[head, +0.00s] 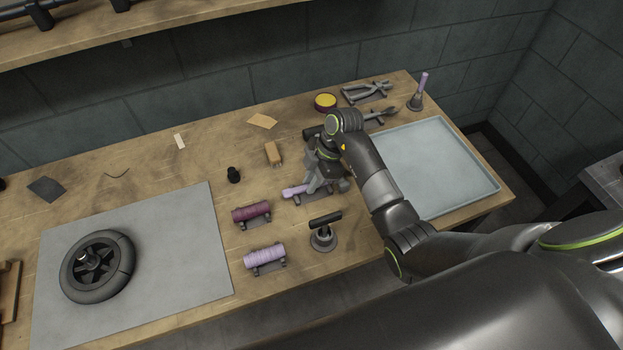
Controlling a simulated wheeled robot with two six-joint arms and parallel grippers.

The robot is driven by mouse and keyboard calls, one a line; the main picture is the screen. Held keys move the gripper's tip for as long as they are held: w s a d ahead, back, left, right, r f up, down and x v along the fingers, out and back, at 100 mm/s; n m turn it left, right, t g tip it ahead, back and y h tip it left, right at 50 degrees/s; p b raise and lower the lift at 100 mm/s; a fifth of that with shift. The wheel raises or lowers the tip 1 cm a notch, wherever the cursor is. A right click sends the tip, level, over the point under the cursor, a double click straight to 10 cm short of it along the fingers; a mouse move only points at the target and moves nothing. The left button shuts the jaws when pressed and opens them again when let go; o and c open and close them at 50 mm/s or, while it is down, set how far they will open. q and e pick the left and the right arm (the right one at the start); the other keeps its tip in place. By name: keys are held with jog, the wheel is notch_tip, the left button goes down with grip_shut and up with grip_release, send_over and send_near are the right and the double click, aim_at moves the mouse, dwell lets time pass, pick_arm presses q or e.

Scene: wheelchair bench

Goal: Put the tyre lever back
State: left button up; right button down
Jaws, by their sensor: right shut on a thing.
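A lilac-handled tool (291,191), which looks like the tyre lever, lies low at the middle of the bench with its handle pointing left. My right gripper (318,184) is shut on it from above and hides its right part. A dark holder (304,200) shows just under the tool; whether the tool rests fully in it I cannot tell. My left gripper is not in view.
A pale tray (440,165) lies right. A wheel (97,266) lies on a grey mat (190,285). Pliers (366,92) lie behind.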

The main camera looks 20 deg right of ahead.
jog(key=shift+f, duration=0.1)
jog(key=c, duration=1.8)
grip_release()
jog(key=o, duration=0.5)
jog(key=p+v, duration=0.4)
jog(key=v, duration=1.3)
